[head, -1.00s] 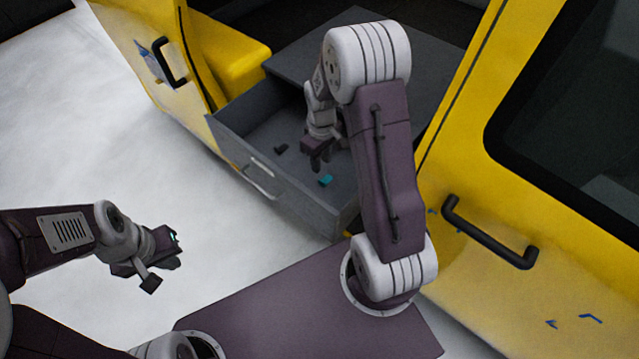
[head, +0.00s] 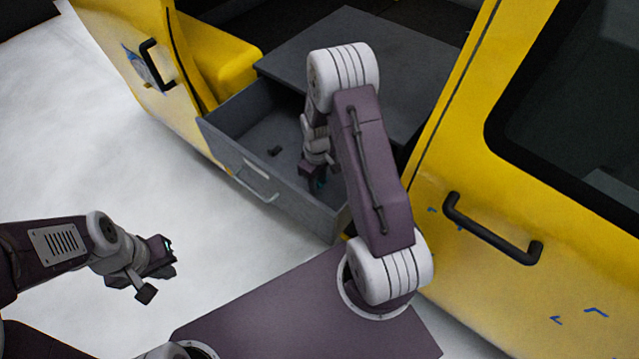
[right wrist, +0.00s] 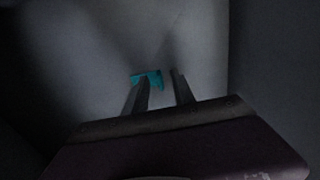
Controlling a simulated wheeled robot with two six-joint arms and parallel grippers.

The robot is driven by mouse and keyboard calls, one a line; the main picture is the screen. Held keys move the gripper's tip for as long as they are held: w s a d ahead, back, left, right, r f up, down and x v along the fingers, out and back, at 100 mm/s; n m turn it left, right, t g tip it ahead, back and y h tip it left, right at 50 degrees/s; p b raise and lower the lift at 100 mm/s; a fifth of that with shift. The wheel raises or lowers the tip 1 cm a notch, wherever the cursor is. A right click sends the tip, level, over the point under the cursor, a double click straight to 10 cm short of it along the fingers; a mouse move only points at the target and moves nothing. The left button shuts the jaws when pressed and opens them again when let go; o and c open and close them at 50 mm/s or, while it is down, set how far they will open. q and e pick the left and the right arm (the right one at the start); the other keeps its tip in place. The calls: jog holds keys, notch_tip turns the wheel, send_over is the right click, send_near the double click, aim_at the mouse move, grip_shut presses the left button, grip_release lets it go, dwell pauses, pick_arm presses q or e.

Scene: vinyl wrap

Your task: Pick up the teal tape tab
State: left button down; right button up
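The teal tape tab (right wrist: 155,77) lies on the grey drawer floor. In the right wrist view it is at the tip of the left finger, partly hidden by that finger, and reaches into the gap between the fingers. In the head view only a sliver of the tab (head: 319,184) shows under the gripper. My right gripper (right wrist: 163,85) points down inside the drawer, with its two fingers apart and no object clamped between them. My left gripper (head: 168,258) hangs over the white floor at left, away from the drawer; its finger gap is unclear.
The open grey drawer (head: 285,205) has walls around my right gripper. A small dark piece (head: 274,150) lies in it, left of the gripper. A yellow door with a black handle (head: 490,232) stands at right. The white floor at left is clear.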

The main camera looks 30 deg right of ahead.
grip_shut()
jog(key=shift+r, duration=0.15)
